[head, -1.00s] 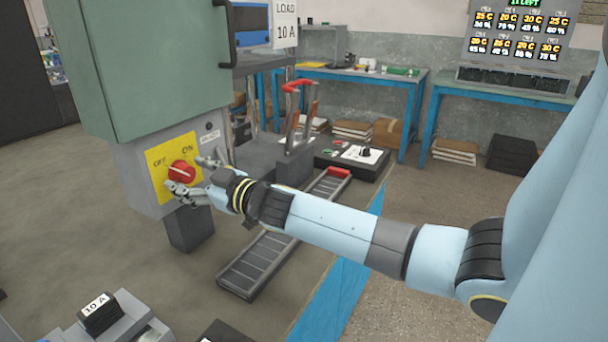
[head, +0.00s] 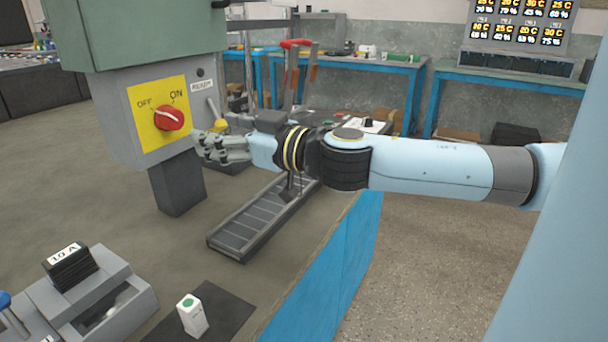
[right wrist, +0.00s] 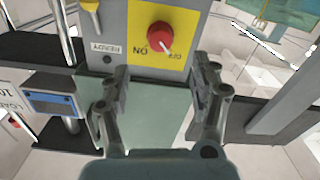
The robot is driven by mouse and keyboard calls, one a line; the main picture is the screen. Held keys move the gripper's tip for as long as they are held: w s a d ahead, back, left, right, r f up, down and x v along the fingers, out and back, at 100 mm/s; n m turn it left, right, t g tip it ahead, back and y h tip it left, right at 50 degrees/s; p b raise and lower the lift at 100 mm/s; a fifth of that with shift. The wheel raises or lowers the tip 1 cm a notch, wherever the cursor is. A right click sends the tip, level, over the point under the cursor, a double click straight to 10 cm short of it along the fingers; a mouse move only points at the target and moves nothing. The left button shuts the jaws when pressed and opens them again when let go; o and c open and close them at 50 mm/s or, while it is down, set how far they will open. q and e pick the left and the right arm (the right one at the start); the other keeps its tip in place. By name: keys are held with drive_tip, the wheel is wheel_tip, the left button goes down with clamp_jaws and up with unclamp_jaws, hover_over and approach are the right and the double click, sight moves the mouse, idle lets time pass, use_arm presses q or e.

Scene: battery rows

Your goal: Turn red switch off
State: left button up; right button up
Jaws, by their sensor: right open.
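The red switch (head: 170,117) is a round knob on a yellow plate (head: 149,132) marked OFF at left and ON at right. The plate is on a grey box under a green cabinet. In the right wrist view the knob (right wrist: 159,36) appears upside down, beyond the fingertips. A pale mark shows on its face, on the side toward OFF there. My right gripper (head: 199,146) is open and empty, just right of and below the knob, apart from it. Its two fingers (right wrist: 158,82) stand wide in the right wrist view. My left gripper is not in view.
A yellow-handled lever (head: 214,110) stands right of the plate by a READY label. A grey slotted rail (head: 245,232) lies below my right arm. A white block with a green button (head: 191,314) and a 10 A block (head: 68,266) are at lower left. Blue tables stand behind.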

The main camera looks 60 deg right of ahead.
drive_tip(key=s+f+m+g+h, duration=0.1)
drive_tip(key=s+f+g+h, duration=0.1)
drive_tip(key=s+f, duration=0.1)
drive_tip(key=s+d+f+m+g+h, duration=0.1)
drive_tip(key=s+f+m+g+h, duration=0.1)
drive_tip(key=f, duration=0.4)
drive_tip(key=s+f+m+g+h, duration=0.2)
drive_tip(key=s+f+g, duration=0.2)
drive_tip(key=s, duration=0.2)
drive_tip(key=shift+s+d+f, duration=0.2)
drive_tip(key=shift+s+d, duration=0.05)
drive_tip(key=shift+d, duration=0.05)
drive_tip(key=shift+s+a+f+n+g+y, duration=0.2)
drive_tip(key=shift+s+a+f+g, duration=0.45)
drive_tip(key=shift+s+f, duration=0.3)
drive_tip(key=shift+s+a+f+n+g+y, duration=0.1)
drive_tip(key=shift+s+a+f+g+y, duration=0.1)
drive_tip(key=shift+s+a+f+g, duration=0.6)
drive_tip(key=shift+s+a+f+n+g+y, duration=0.15)
drive_tip(key=shift+s+a+f+g, duration=0.35)
drive_tip(key=shift+s+f, duration=0.6)
drive_tip(key=shift+s+a+r, duration=0.1)
drive_tip(key=shift+r, duration=0.05)
